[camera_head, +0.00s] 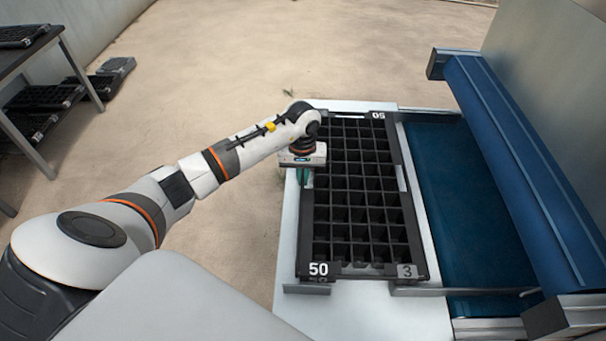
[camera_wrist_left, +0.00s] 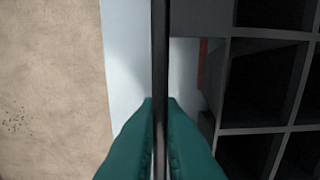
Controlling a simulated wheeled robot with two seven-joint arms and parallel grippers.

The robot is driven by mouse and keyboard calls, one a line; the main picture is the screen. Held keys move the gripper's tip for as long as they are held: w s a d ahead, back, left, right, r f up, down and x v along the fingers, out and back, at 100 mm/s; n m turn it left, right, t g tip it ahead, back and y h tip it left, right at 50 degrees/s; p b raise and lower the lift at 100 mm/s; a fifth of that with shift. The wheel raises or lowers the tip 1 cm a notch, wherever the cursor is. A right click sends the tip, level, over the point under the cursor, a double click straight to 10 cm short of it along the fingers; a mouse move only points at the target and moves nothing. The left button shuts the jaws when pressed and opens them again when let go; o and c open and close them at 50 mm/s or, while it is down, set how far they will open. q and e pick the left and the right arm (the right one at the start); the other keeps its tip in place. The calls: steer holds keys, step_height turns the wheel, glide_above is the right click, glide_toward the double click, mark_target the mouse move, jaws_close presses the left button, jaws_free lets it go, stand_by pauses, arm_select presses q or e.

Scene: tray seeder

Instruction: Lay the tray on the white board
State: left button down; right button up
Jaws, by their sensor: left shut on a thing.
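The black tray (camera_head: 345,271) has many square cells and white labels "50" and "3" at its near end. It lies over the white board (camera_head: 375,312), lengthwise along it, and looks level. Whether its whole underside touches the board I cannot tell. My left gripper (camera_head: 304,178) is at the tray's left long edge, with its teal fingers pointing down. In the left wrist view the fingers (camera_wrist_left: 160,135) are shut on the tray's thin rim (camera_wrist_left: 160,50), with the white board (camera_wrist_left: 120,75) below. My right gripper is not in view.
A blue belt (camera_head: 455,200) and a blue roller cover (camera_head: 525,165) stand right of the board. Small grey stops (camera_head: 306,288) sit at the tray's near end. A dark table (camera_head: 35,55) with trays stands at the far left. The floor between is clear.

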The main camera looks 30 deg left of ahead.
arm_select(q)
steer(key=shift+f, duration=0.1)
steer(key=c, duration=1.6)
jaws_free()
steer(key=shift+o, duration=0.2)
steer(key=shift+r, duration=0.2)
steer(key=shift+w+r, duration=0.1)
steer(key=shift+r, duration=0.25)
step_height(320, 180, up, 11)
steer(key=b, duration=0.2)
